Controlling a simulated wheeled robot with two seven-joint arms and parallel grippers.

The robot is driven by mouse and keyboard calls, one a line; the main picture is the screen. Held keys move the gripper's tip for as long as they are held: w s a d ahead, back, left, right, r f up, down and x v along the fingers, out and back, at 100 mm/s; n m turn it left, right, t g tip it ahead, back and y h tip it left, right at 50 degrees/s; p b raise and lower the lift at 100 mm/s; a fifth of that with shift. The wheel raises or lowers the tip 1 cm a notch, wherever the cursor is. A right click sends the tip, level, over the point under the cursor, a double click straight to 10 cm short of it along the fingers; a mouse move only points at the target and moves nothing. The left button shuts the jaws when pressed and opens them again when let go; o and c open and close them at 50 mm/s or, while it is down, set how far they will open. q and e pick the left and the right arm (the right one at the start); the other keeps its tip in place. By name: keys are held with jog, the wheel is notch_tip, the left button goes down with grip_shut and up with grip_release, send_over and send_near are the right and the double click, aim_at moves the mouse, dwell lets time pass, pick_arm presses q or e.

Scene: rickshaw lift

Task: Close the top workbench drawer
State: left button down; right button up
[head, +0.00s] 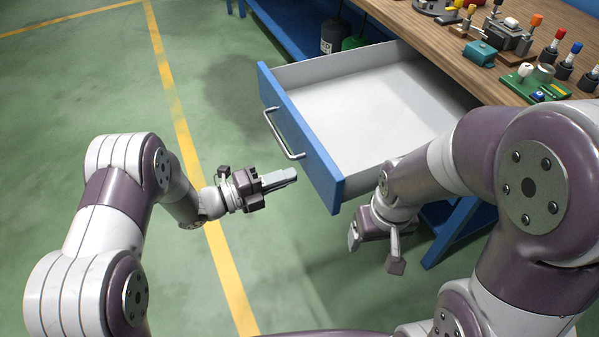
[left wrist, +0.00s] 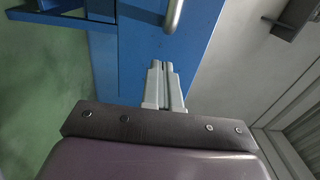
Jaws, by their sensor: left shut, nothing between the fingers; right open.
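The top workbench drawer (head: 375,108) is pulled out, with a blue front (head: 312,155), white inside walls and an empty white floor. A silver bar handle (head: 284,136) is on its front. My left gripper (head: 292,176) is shut and empty, just left of the drawer front near its near end, below the handle in the picture. In the left wrist view its fingers (left wrist: 165,66) point at the blue front (left wrist: 185,45), with part of the handle (left wrist: 174,14) at the top. Contact cannot be told. My right gripper (head: 374,250) is open and empty, pointing down beside the drawer's near side.
The wooden workbench top (head: 440,45) holds several tools and parts, including a teal box (head: 480,53) and a green board (head: 535,85). Dark and green bottles stand on the blue shelf below. The green floor left of the drawer is clear.

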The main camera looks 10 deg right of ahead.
aim_at(313, 168)
pick_arm(q)
jog(key=shift+x, duration=1.9)
pick_arm(e)
jog(key=shift+f, duration=0.3)
pick_arm(q)
jog(key=shift+d, duration=0.1)
